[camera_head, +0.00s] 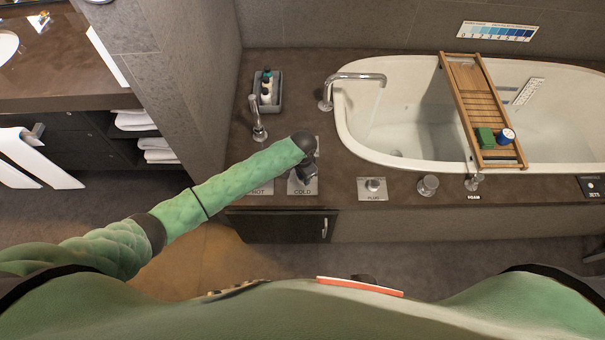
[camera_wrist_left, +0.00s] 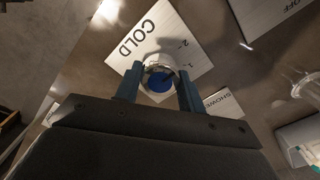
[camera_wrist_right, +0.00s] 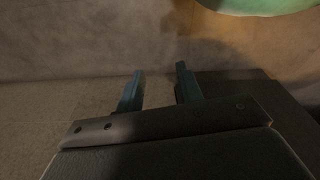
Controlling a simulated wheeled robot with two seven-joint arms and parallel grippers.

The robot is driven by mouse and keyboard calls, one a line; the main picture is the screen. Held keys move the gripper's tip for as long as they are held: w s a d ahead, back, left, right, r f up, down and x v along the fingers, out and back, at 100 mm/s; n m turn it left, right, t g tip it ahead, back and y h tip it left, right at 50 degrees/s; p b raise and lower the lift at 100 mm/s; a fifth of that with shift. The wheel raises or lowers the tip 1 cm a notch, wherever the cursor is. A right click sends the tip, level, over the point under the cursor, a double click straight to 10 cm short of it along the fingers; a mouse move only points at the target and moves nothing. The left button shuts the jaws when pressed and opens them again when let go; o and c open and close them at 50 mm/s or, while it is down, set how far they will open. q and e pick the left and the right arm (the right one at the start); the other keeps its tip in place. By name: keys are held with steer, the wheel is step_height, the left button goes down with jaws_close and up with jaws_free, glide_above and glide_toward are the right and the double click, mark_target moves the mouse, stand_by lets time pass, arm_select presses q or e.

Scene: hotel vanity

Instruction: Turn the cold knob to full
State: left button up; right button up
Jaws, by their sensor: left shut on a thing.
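The cold knob (camera_wrist_left: 160,82), pale with a blue cap, shows in the left wrist view between the fingers of my left gripper (camera_wrist_left: 158,76). The fingers are shut on it from both sides. Behind it lies a white plate (camera_wrist_left: 172,32) marked COLD with scale marks. In the head view, my left gripper (camera_head: 306,180) is over the COLD plate (camera_head: 303,188) and hides the knob. A pointer on the knob cannot be made out clearly. My right gripper (camera_wrist_right: 158,72) is open and empty in the right wrist view, and is out of the head view.
The HOT plate (camera_head: 260,188) lies left of the COLD plate, partly behind my arm. The plug control (camera_head: 374,186) is to the right. A spout (camera_head: 355,77) reaches over the bathtub (camera_head: 370,150). A wooden caddy (camera_head: 470,85) spans the tub. A bottle tray (camera_head: 267,90) stands behind.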

arm_select(q)
steer(key=shift+r, duration=0.1)
steer(key=o, duration=1)
steer(key=shift+c, duration=0.2)
arm_select(e)
steer(key=shift+d, duration=0.1)
arm_select(q)
steer(key=shift+r, duration=0.45)
step_height(320, 180, up, 6)
steer(key=shift+f+b, duration=0.1)
steer(key=shift+b, duration=0.9)
steer(key=shift+r, duration=0.5)
arm_select(e)
steer(key=r, duration=0.1)
steer(key=a+r, duration=0.1)
steer(key=r, duration=0.1)
steer(key=w+r, duration=0.1)
steer(key=shift+w+a+r, duration=0.1)
steer(key=shift+a+r, duration=0.2)
steer(key=shift+r, duration=0.05)
